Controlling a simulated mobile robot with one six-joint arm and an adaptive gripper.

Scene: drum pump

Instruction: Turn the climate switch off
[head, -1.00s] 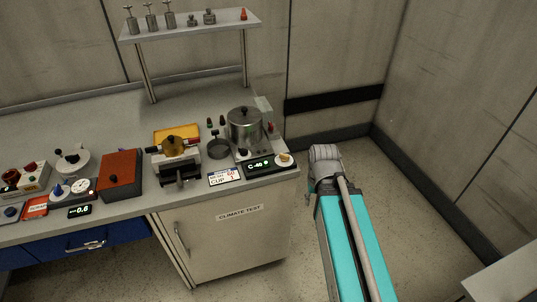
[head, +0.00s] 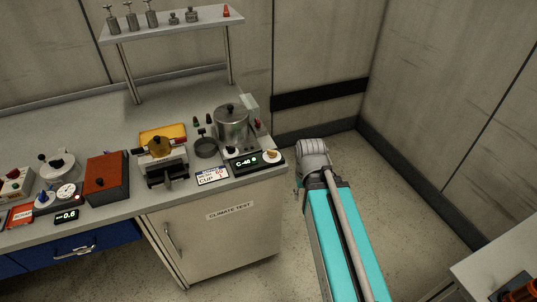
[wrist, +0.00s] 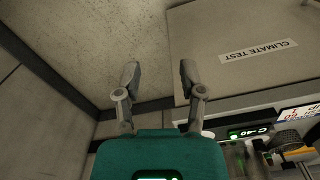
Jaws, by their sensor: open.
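The climate unit's display (head: 243,162) reads "C-40" with a green light, at the right end of the bench. A round white and orange knob (head: 271,156) stands just right of it; I cannot tell for sure whether this is the climate switch. In the wrist view the display (wrist: 250,132) is upside down at lower right, with a pale round part (wrist: 208,134) partly hidden behind my finger. My gripper (wrist: 159,78) is open and empty, its fingers over the floor beside the cabinet front. In the head view my fingers are not visible.
A metal pot (head: 231,124) stands behind the display. A cup label (head: 212,175), a clamp device (head: 166,160) and a red-brown box (head: 107,176) are further left. The "CLIMATE TEST" cabinet (head: 215,245) is below.

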